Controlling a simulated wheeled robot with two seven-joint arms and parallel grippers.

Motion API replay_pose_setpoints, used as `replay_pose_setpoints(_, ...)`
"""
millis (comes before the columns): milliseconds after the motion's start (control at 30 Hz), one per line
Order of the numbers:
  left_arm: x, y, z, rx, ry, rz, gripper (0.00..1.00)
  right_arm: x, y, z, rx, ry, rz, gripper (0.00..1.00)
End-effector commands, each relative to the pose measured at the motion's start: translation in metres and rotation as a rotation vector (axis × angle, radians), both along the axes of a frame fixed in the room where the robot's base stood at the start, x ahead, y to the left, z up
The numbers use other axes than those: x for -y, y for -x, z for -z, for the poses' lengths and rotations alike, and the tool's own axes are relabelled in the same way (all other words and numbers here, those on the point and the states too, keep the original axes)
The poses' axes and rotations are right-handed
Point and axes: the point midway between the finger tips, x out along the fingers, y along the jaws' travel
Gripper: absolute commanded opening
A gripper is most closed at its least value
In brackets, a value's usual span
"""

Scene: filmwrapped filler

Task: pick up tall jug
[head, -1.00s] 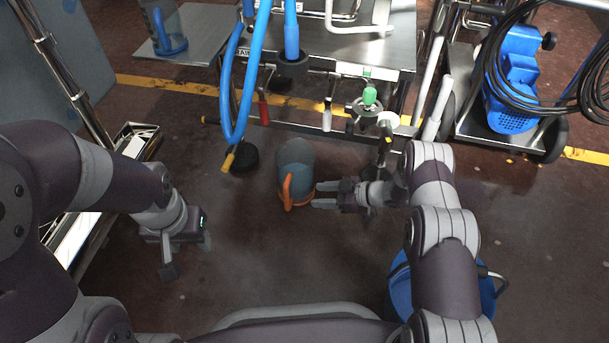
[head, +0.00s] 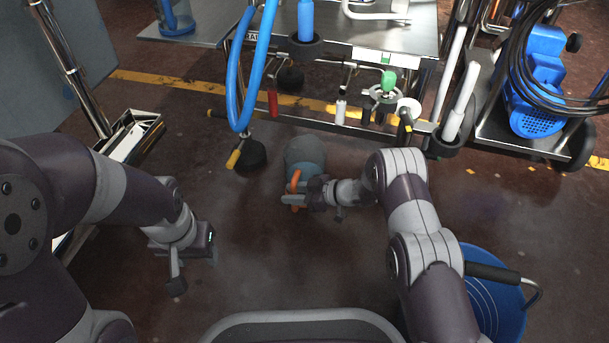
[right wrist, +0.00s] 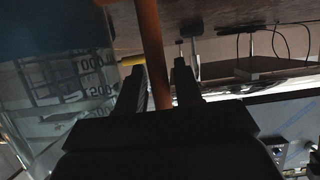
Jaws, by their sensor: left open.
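The tall jug (head: 305,155) is grey-blue with an orange handle (head: 296,180) and stands on the floor in the middle of the head view. In the right wrist view its clear wall with printed markings (right wrist: 70,85) fills the left side. My right gripper (head: 290,200) is at the handle, partly covering the jug's near side. In the right wrist view the orange handle (right wrist: 152,45) runs between the two fingers (right wrist: 160,80), with narrow gaps beside it. My left gripper (head: 185,270) is open and empty, low over the floor to the left, well away from the jug.
A steel cart (head: 400,40) with hoses and a green-capped fitting (head: 388,82) stands behind the jug. The floor between my grippers is clear.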

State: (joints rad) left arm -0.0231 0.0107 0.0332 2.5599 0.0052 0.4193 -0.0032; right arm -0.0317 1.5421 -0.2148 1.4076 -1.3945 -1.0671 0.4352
Motion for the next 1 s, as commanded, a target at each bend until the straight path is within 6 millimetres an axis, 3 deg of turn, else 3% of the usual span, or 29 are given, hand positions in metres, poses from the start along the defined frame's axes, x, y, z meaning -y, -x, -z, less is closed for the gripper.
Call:
replay_pose_setpoints(33,0.0,0.0,-0.0001,0.0,0.0,0.0,0.52,0.0001,0.0,0.0,0.0,0.0,0.0,0.17)
replay_pose_setpoints(100,0.0,0.0,-0.0001,0.0,0.0,0.0,0.52,0.0002,0.0001,0.0,0.0,0.0,0.0,0.0)
replay_pose_setpoints(1000,0.0,0.0001,0.0001,0.0,0.0,0.0,0.52,0.0003,0.0005,0.0007,-0.002,0.001,-0.001,0.0)
